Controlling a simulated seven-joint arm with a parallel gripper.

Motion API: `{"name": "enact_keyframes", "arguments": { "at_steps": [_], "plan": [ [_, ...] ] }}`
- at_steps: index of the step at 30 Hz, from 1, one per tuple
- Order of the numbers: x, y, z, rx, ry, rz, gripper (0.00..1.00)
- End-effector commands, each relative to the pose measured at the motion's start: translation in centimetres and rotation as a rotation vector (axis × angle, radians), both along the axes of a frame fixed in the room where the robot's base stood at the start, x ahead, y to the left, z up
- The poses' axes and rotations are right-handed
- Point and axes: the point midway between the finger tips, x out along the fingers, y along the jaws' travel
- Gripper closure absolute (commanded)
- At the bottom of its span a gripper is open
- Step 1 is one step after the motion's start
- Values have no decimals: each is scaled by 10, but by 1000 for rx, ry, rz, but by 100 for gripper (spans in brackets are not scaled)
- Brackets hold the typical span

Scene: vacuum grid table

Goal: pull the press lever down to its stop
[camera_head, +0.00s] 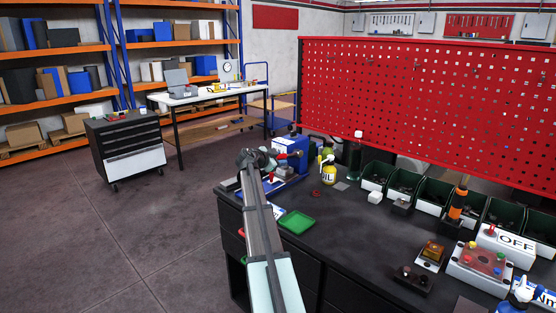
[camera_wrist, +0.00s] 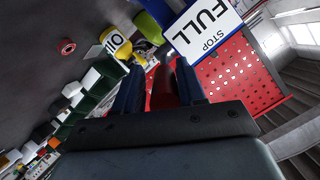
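The press (camera_head: 289,145) is a blue and dark unit at the far left end of the bench. A red piece with a dark round end (camera_head: 298,154) sticks out at its front, probably the lever. My gripper (camera_head: 262,158) is at the press's left side in the head view, seen small and from behind. In the wrist view my two dark blue fingers (camera_wrist: 158,80) stand apart with a red part (camera_wrist: 162,88) between them. I cannot tell whether they clamp it. A white and blue sign reading STOP FULL (camera_wrist: 205,30) is just beyond the fingers.
Green bins (camera_head: 402,186) line the bench back below the red pegboard (camera_head: 430,105). The bench middle (camera_head: 340,235) is clear.

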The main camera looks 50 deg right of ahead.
Motion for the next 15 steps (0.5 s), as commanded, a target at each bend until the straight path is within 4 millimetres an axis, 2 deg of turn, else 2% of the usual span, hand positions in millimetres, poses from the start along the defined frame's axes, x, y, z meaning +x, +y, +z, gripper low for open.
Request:
{"name": "enact_keyframes", "arguments": {
  "at_steps": [1,4,15],
  "plan": [
    [0,0,0,1,0,1,56],
    [1,0,0,1,-1,0,47],
    [0,4,2,0,-2,2,47]
  ]
}}
